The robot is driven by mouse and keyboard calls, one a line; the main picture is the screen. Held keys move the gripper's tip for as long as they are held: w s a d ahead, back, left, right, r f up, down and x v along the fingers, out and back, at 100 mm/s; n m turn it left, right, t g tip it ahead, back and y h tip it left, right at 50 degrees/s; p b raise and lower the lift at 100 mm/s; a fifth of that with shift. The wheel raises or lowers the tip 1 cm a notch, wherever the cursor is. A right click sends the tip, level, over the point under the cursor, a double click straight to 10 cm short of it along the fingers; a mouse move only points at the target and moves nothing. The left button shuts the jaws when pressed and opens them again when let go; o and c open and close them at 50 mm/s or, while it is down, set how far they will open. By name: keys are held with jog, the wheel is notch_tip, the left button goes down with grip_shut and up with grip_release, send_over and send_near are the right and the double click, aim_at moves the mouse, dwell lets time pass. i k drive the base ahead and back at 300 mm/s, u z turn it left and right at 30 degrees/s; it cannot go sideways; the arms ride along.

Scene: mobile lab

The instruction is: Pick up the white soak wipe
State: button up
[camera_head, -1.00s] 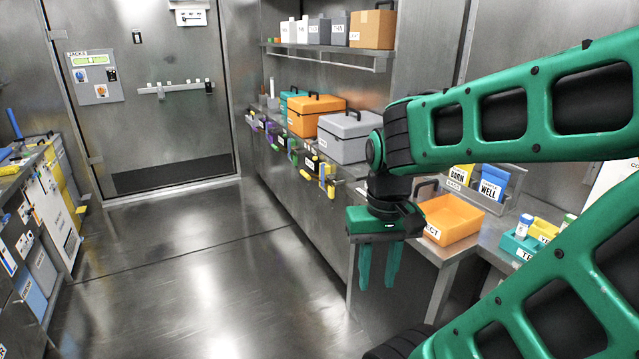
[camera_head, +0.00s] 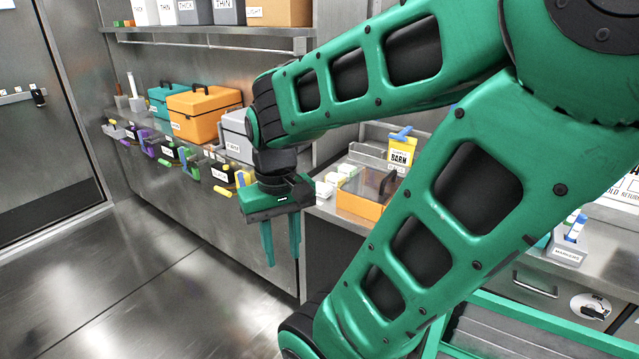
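My gripper (camera_head: 283,258) hangs at the middle of the view with its green fingers pointing down. The fingers are apart with nothing between them, over the floor in front of the bench. Several small white and yellow pieces lie on the bench just right of my gripper. One white piece (camera_head: 325,189) there could be a soak wipe, but it is too small to tell. My arm hides much of the bench to the right.
An orange open bin (camera_head: 358,206) stands right of the pieces. An orange case (camera_head: 203,112), a teal case (camera_head: 166,100) and a grey case (camera_head: 237,136) stand on the bench to the left. A shelf (camera_head: 205,30) hangs above. The floor at the lower left is clear.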

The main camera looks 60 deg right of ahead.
aim_at(325, 190)
jog(key=z, duration=0.4)
jog(key=i, duration=0.85)
jog(key=z, duration=0.5)
